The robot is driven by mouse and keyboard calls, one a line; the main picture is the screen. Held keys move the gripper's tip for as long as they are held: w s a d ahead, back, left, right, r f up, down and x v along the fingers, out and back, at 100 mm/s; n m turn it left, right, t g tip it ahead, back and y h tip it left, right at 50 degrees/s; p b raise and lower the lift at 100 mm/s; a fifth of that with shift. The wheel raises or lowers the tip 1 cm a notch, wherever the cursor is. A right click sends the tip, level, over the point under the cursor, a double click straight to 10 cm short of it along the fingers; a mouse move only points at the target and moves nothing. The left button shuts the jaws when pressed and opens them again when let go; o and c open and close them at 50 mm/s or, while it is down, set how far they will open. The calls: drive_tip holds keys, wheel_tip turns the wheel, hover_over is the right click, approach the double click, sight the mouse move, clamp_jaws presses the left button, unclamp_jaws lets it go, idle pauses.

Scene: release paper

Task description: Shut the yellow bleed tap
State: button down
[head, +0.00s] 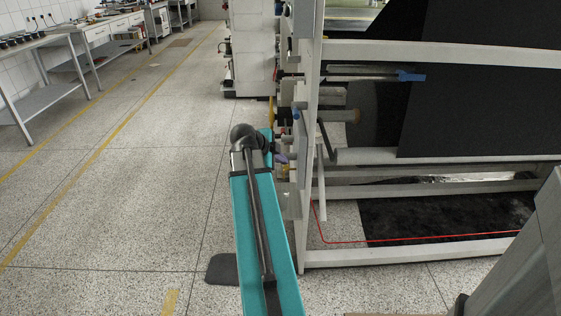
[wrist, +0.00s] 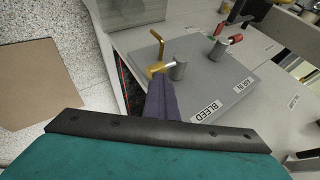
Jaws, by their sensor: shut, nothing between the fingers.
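The yellow bleed tap (wrist: 156,69) is in the wrist view, on a grey panel beside the printed label BLEED (wrist: 206,111). Its yellow part joins a grey cylindrical body (wrist: 179,68), and a bent yellow piece (wrist: 157,44) rises just beyond. My gripper (wrist: 157,80) has purple fingers, closed together and empty. Their tips are right at the near side of the yellow part; I cannot tell whether they touch. In the head view my gripper (head: 281,158) is small and partly hidden beside the white machine frame.
A red-handled tap (wrist: 229,39) stands to the right on the same panel, near an AIR IN label (wrist: 243,86). The white machine frame (head: 308,130) with black sheet (head: 480,90) stands right of my arm. The floor at left is open, with benches (head: 65,55) beyond.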

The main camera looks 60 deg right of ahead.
drive_tip(key=s+a+f+v, duration=0.1)
drive_tip(key=v, duration=1.1)
drive_tip(key=shift+r, duration=0.2)
drive_tip(key=shift+a, duration=0.1)
idle(0.3)
